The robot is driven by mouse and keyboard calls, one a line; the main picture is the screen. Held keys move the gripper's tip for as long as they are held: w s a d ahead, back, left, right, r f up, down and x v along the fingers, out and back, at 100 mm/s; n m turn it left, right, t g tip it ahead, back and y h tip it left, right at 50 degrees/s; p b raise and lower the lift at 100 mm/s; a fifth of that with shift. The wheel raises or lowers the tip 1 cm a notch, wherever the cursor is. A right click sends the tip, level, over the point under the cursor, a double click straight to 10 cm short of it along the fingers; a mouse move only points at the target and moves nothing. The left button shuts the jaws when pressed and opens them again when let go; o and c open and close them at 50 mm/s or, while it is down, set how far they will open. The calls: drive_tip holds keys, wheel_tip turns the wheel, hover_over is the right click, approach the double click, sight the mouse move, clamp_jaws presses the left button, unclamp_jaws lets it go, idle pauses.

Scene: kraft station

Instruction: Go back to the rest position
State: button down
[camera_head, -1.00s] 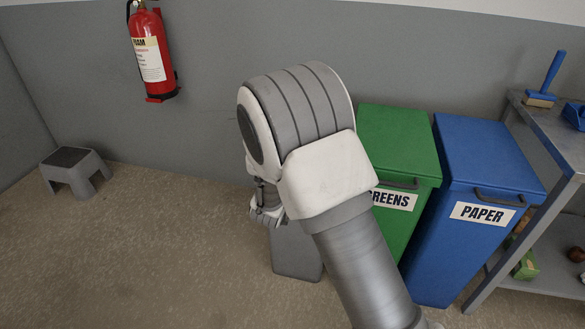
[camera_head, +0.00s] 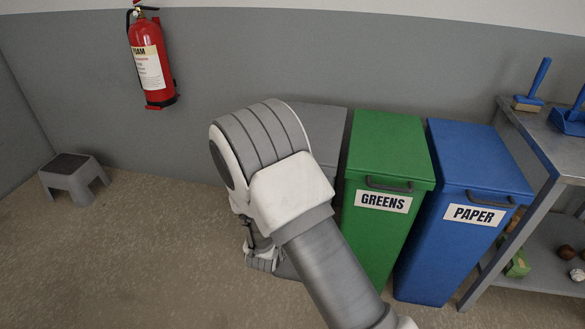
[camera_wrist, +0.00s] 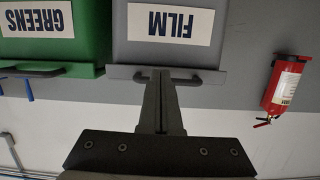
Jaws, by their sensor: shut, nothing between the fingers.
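My gripper (camera_wrist: 161,78) is shut and empty in the wrist view, its fingers pressed together in front of the grey bin labelled FILM (camera_wrist: 125,50). Whether the fingertips touch that bin or its dark handle I cannot tell. In the head view my arm runs up from the bottom right and bends over at its elbow. My gripper end (camera_head: 262,262) hangs low, left of the arm, with the fingers too small to make out. The arm hides much of the grey bin (camera_head: 325,125).
Right of the grey bin stand a green GREENS bin (camera_head: 375,228) and a blue PAPER bin (camera_head: 432,262), lids closed. A metal shelf table (camera_head: 549,150) is at the far right. A step stool (camera_head: 73,183) and a red extinguisher (camera_head: 149,65) are left.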

drive_tip(key=s+d+r+n+g+y, duration=0.1)
drive_tip(key=s+d+r+g+y, duration=0.15)
drive_tip(key=r, duration=0.65)
drive_tip(key=s+d+r+g+y, duration=0.2)
drive_tip(key=s+r+y, duration=0.15)
drive_tip(key=r, duration=0.55)
drive_tip(key=s+d+r+n+g+h, duration=0.15)
drive_tip(key=s+d, duration=0.25)
drive_tip(key=s, duration=0.5)
drive_tip(key=s+d+r+g, duration=0.2)
drive_tip(key=s+d+r, duration=0.15)
drive_tip(key=s, duration=0.45)
drive_tip(key=s+d+r+g+h, duration=0.1)
drive_tip(key=s+d, duration=0.4)
drive_tip(key=s, duration=0.4)
wheel_tip(320, 180, up, 24)
drive_tip(key=p, duration=2.4)
drive_tip(key=shift+r+p, duration=0.25)
drive_tip(key=shift+p, duration=0.05)
